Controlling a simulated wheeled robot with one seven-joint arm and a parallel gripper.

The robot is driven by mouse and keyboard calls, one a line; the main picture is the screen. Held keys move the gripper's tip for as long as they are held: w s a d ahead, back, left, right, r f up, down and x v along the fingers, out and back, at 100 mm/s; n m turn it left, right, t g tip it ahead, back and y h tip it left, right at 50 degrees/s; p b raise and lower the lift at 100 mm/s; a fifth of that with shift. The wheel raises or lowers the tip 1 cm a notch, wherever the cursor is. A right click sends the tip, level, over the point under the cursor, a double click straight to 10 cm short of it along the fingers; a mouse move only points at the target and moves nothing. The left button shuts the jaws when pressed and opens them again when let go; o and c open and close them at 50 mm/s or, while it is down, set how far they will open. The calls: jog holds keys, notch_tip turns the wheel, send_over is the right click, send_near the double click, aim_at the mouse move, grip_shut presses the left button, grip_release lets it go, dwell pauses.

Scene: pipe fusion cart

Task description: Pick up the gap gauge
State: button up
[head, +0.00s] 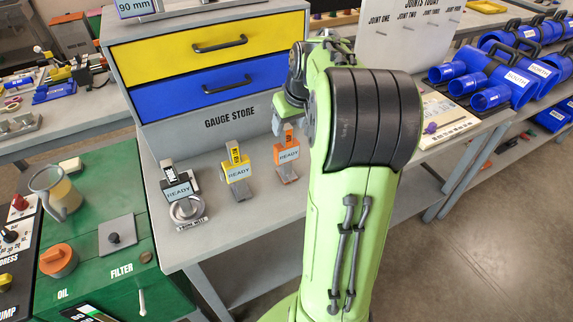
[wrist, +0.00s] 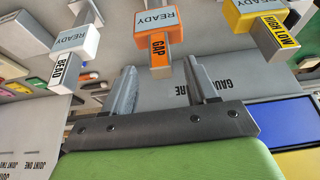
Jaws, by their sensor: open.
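The gap gauge (head: 288,149) is the orange one with a READY plate, standing on the grey bench in front of the gauge store. In the head view my gripper (head: 280,125) is close to the gauge's top, partly hidden by my green arm. I cannot tell whether a finger touches the gauge.
The yellow high-low gauge (head: 237,170) stands close on the left, and a dark gauge with a ring (head: 178,190) is further left. A white BEAD gauge (wrist: 68,62) is on the other side. The gauge store cabinet (head: 220,112) rises behind.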

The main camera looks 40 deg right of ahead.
aim_at(287, 127)
jog(key=x, duration=0.2)
jog(key=b+x, duration=0.1)
jog(key=x, duration=0.2)
jog(key=shift+w, duration=0.25)
jog(key=shift+s+r, duration=0.1)
jog(key=shift+r, duration=0.05)
jog(key=shift+c, duration=0.4)
grip_shut()
